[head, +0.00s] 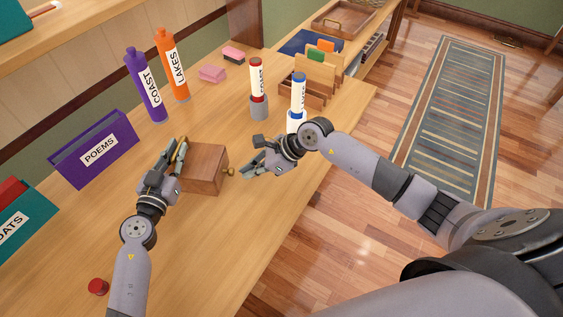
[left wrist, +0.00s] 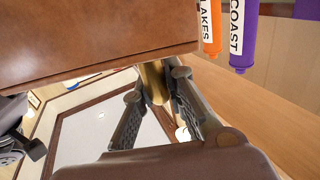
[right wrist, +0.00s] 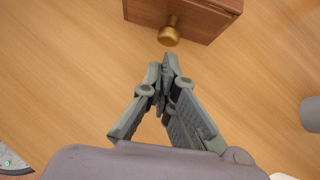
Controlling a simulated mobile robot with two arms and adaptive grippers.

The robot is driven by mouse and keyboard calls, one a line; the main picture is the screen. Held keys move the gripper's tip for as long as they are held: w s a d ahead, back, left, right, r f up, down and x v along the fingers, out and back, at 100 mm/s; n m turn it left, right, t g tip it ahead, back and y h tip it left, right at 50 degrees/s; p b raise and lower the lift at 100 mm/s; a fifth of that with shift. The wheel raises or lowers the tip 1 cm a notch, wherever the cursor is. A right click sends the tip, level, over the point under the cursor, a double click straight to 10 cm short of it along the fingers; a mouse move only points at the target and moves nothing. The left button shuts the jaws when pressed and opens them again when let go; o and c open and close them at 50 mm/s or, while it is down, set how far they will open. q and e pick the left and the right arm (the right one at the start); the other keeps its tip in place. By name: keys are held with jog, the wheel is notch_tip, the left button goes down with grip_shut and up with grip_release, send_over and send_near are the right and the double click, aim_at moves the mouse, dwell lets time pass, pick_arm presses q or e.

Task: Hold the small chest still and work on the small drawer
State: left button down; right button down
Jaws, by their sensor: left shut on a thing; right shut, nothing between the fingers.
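The small chest (head: 203,165) is a brown wooden box on the desk, and it fills the upper left of the left wrist view (left wrist: 90,35). My left gripper (head: 178,158) is at its left side, shut on a brass handle (left wrist: 153,82). A round brass knob (head: 230,171) sits on the chest's right-facing drawer front. In the right wrist view the knob (right wrist: 170,32) shows just beyond my right fingertips. My right gripper (right wrist: 166,68) is shut and empty, a short gap from the knob. The drawer looks closed, though its seam is hard to make out.
Purple (head: 146,88) and orange (head: 172,66) bottles stand behind the chest with a purple POEMS box (head: 96,150). Red (head: 257,85) and blue (head: 298,95) labelled tubes stand behind my right gripper. A red cap (head: 98,287) lies front left. The desk before the chest is clear.

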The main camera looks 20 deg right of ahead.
jog(key=shift+s+d, duration=0.25)
jog(key=shift+d, duration=0.35)
jog(key=shift+s+d, duration=0.25)
jog(key=shift+d, duration=0.3)
jog(key=v, duration=1)
jog(key=shift+a, duration=0.15)
pick_arm(q)
jog(key=c, duration=1.6)
grip_release()
jog(key=shift+o, duration=0.2)
